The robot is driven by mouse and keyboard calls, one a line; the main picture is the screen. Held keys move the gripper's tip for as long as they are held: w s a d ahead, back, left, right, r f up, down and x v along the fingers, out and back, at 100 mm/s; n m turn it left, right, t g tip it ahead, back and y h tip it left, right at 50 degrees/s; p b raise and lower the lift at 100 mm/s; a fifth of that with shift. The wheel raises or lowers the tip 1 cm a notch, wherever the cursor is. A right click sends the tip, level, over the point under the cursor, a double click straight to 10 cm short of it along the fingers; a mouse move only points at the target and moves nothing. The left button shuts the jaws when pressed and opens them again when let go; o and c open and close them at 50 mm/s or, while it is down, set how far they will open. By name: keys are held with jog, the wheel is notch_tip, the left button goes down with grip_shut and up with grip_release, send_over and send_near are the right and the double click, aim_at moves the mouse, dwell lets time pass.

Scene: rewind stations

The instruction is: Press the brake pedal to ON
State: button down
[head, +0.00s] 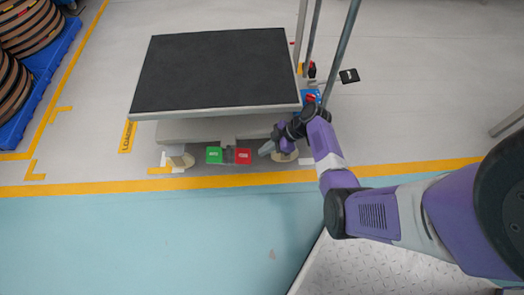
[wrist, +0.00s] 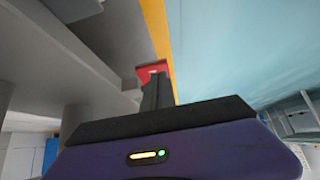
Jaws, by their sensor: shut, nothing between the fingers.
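A red pedal pad (head: 243,156) with small white lettering, too small to read, sits low at the front of the station. A green pad (head: 214,155) with lettering lies to its left, and a grey piece (head: 229,155) is between them. I cannot tell which way the pedal is tilted. My gripper (head: 265,151) is shut and empty, low beside the red pad's right side, fingers pointing left toward it. In the wrist view the red pad (wrist: 153,68) shows just beyond the fingertips (wrist: 157,80); I cannot tell whether they touch. The green pad is not seen there.
A dark-topped platform (head: 215,70) overhangs just behind the pads. Grey posts (head: 340,55) and a blue-and-red box (head: 312,97) are near my forearm. Blue floor (head: 150,240) in front of the yellow line is clear.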

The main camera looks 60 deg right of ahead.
jog(key=s+d+r+p, duration=0.4)
jog(key=s+d+r, duration=0.5)
jog(key=s, duration=0.2)
jog(key=shift+s, duration=0.35)
